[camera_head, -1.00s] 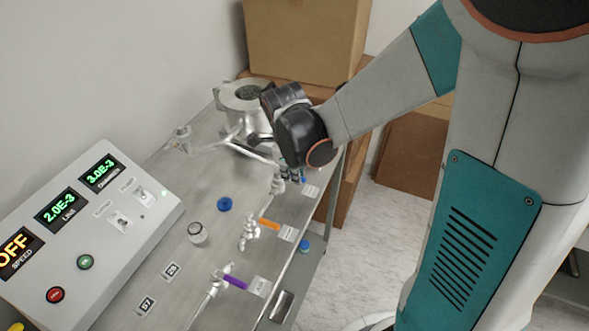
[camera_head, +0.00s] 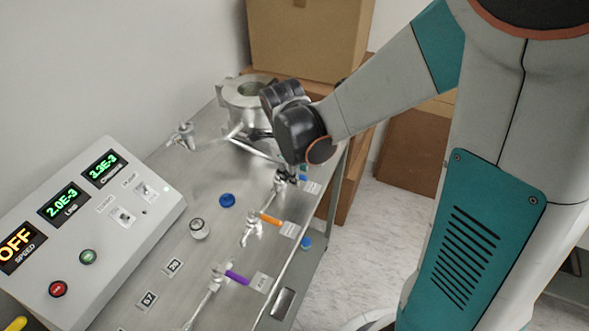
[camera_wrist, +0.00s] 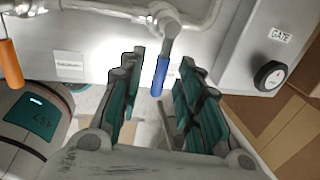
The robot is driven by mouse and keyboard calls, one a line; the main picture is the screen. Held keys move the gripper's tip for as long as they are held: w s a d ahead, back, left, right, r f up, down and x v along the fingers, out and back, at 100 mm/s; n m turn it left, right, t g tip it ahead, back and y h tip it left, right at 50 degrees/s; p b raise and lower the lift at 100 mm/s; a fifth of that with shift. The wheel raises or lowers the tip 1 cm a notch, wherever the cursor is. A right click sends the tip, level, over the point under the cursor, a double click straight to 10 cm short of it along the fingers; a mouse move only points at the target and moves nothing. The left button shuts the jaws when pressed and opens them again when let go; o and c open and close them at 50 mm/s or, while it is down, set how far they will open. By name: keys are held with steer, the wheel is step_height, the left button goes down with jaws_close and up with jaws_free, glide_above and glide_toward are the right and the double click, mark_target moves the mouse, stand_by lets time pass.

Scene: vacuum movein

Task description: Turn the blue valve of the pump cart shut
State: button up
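The blue valve handle (camera_wrist: 160,76) hangs from its grey metal valve body (camera_wrist: 168,17) in the wrist view, pointing over the edge of the cart top. My gripper (camera_wrist: 157,88) is open, with one finger on each side of the blue handle and visible gaps between. In the head view a small part of the blue handle (camera_head: 303,178) shows beside my gripper (camera_head: 288,174); my wrist hides most of that valve. The pump cart (camera_head: 185,255) has a metal top.
An orange valve handle (camera_head: 270,219) and a purple valve handle (camera_head: 236,278) lie nearer along the same edge. A control box (camera_head: 95,225) stands at left. Cardboard boxes (camera_head: 310,40) stand behind the cart. A black knob (camera_wrist: 270,76) sits beside the GATE label.

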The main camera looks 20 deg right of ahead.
step_height(320, 180, up, 12)
steer(key=s+a, duration=0.1)
steer(key=shift+s+a, duration=0.3)
steer(key=shift+s, duration=0.1)
stand_by(0.3)
steer(key=shift+f, duration=0.1)
steer(key=s+d+r+n+t+y, duration=0.1)
steer(key=s+n+t, duration=0.4)
steer(key=s+n, duration=0.7)
steer(key=d+r+n, duration=0.1)
steer(key=n, duration=1.4)
steer(key=shift+d+t+y+b, duration=0.2)
steer(key=shift+t+y+b, duration=0.1)
steer(key=shift+r, duration=0.1)
